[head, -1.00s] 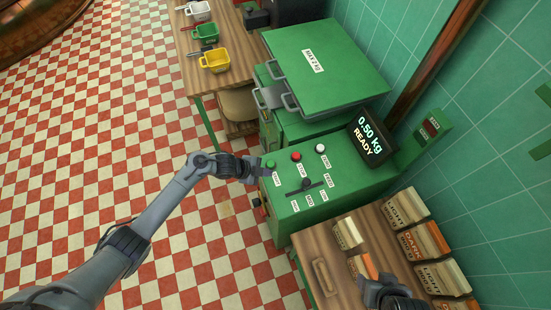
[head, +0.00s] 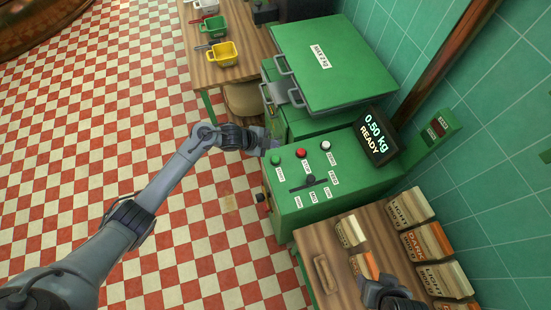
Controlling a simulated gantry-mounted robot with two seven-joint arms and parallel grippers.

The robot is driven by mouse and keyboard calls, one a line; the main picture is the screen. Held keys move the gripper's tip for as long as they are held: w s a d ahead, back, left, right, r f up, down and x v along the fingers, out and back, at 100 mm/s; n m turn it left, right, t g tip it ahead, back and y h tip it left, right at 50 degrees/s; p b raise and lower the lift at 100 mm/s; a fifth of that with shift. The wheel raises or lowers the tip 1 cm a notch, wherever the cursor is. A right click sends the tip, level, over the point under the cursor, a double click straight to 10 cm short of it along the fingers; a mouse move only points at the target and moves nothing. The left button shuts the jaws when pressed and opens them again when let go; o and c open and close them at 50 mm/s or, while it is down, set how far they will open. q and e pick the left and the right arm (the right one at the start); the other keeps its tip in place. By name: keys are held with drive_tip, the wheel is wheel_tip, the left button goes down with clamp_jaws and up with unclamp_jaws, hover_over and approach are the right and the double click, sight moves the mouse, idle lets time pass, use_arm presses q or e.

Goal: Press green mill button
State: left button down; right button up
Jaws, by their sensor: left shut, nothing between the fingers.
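The green button (head: 276,160) is on the left end of the green mill's sloped control panel (head: 340,187). A red button (head: 301,153) and a white button (head: 325,145) are to its right. My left gripper (head: 270,142) is shut and empty, just above and left of the green button in the head view. A small gap shows between them in the picture; its height over the panel is hard to judge. My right gripper (head: 388,292) is at the bottom edge over the wooden table, its fingers partly hidden.
The mill's display (head: 375,136) reads 0.50 kg READY. A lever (head: 310,181) sits on the panel below the buttons. Labelled bags (head: 425,242) stand on the wooden table (head: 340,249) at lower right. Coloured containers, one yellow (head: 223,53), are on the far table.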

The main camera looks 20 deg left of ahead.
use_arm(q)
drive_tip(key=b, duration=0.7)
hover_over(273, 160)
wheel_tip(273, 160, down, 8)
drive_tip(key=shift+r, duration=0.15)
drive_tip(key=shift+f, duration=0.5)
drive_tip(key=shift+f+b, duration=0.1)
drive_tip(key=shift+b, duration=0.2)
idle(1.0)
drive_tip(key=shift+f, duration=0.25)
drive_tip(key=shift+f+b, duration=0.35)
drive_tip(key=shift+b, duration=0.1)
idle(0.5)
drive_tip(key=shift+f, duration=0.25)
drive_tip(key=shift+r, duration=0.1)
idle(0.4)
drive_tip(key=shift+r+p, duration=0.75)
drive_tip(key=shift+r, duration=0.15)
